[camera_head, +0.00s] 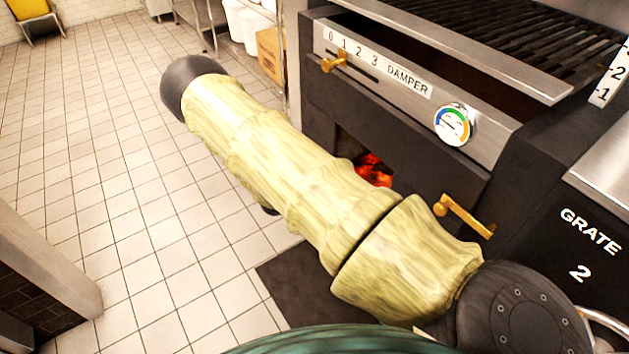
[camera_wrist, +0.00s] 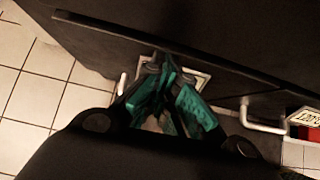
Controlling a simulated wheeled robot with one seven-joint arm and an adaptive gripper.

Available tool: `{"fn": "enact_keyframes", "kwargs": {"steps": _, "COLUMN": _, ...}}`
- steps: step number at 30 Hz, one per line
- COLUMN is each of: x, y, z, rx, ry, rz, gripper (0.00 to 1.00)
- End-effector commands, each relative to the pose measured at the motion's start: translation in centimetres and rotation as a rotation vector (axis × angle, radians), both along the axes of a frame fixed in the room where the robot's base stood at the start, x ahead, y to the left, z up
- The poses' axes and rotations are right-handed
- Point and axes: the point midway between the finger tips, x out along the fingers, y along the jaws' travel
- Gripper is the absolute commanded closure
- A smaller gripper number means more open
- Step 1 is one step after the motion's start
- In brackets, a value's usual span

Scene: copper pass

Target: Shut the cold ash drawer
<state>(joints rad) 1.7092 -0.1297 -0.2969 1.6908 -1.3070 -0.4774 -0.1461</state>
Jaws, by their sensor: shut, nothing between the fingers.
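My gripper (camera_wrist: 165,72), with teal finger pads, is shut and empty in the wrist view. It is in front of a dark drawer front (camera_wrist: 105,48), and its fingers partly cover a pale label plate (camera_wrist: 200,80) there, so the words are hidden. I cannot tell whether the fingertips touch the front. Pale handle parts show left of the fingers (camera_wrist: 122,86) and right of them (camera_wrist: 262,127); whether they belong to one handle is unclear. How far the drawer stands out cannot be told. In the head view my arm hides the drawer and gripper.
In the head view the dark grill has a brass damper knob (camera_head: 334,63), a gauge (camera_head: 453,125), a brass latch (camera_head: 464,214) and glowing coals (camera_head: 372,168). A red labelled thing (camera_wrist: 304,122) is at the wrist view's right. Tiled floor (camera_head: 100,150) is open at left.

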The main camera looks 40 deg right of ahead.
Motion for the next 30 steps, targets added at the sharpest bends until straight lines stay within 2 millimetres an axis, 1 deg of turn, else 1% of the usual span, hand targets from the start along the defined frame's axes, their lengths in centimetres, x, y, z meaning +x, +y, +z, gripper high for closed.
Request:
{"fn": "enact_keyframes", "kwargs": {"steps": 1, "x": 0.0, "y": -0.9, "z": 0.4, "rx": -0.013, "ry": -0.001, "rz": -0.004, "gripper": 1.00}}
{"fn": "enact_keyframes", "kwargs": {"steps": 5, "x": 0.0, "y": -0.5, "z": 0.4, "rx": -0.014, "ry": -0.001, "rz": -0.004, "gripper": 1.00}}
{"fn": "enact_keyframes", "kwargs": {"steps": 8, "x": 0.1, "y": 0.5, "z": 0.5, "rx": -0.012, "ry": -0.001, "rz": -0.003, "gripper": 1.00}}
{"fn": "enact_keyframes", "kwargs": {"steps": 13, "x": 0.1, "y": 3.6, "z": 0.3, "rx": -0.004, "ry": 0.000, "rz": -0.001, "gripper": 1.00}}
{"fn": "enact_keyframes", "kwargs": {"steps": 24, "x": 0.3, "y": 8.5, "z": 5.0, "rx": -0.002, "ry": -0.002, "rz": -0.004, "gripper": 1.00}}
{"fn": "enact_keyframes", "kwargs": {"steps": 30, "x": 0.4, "y": 10.0, "z": 6.6, "rx": -0.001, "ry": -0.002, "rz": -0.006, "gripper": 1.00}}
